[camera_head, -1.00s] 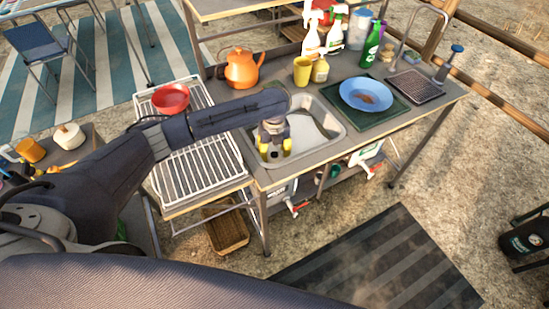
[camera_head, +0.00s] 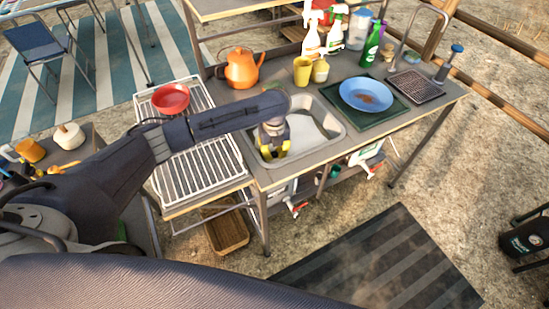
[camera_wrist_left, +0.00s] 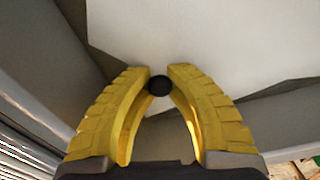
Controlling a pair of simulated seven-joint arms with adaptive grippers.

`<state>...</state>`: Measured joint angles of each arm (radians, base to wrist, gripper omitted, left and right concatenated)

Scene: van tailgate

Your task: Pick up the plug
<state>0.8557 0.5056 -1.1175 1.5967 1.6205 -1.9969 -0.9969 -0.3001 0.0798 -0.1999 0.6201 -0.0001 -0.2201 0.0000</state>
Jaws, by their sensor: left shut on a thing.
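The plug (camera_wrist_left: 159,85) is a small round black piece in the left wrist view, between the tips of my yellow fingers. My left gripper (camera_wrist_left: 159,80) is shut on it. In the head view my left gripper (camera_head: 272,152) points down inside the left part of the metal sink basin (camera_head: 338,133). The plug cannot be made out in the head view. My right gripper is not in view.
A blue plate (camera_head: 366,95) lies on a dark green mat right of the basin. A yellow cup (camera_head: 302,72), an orange kettle (camera_head: 241,70) and several bottles stand behind it. A white rack (camera_head: 204,160) with a red bowl (camera_head: 171,98) is at left.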

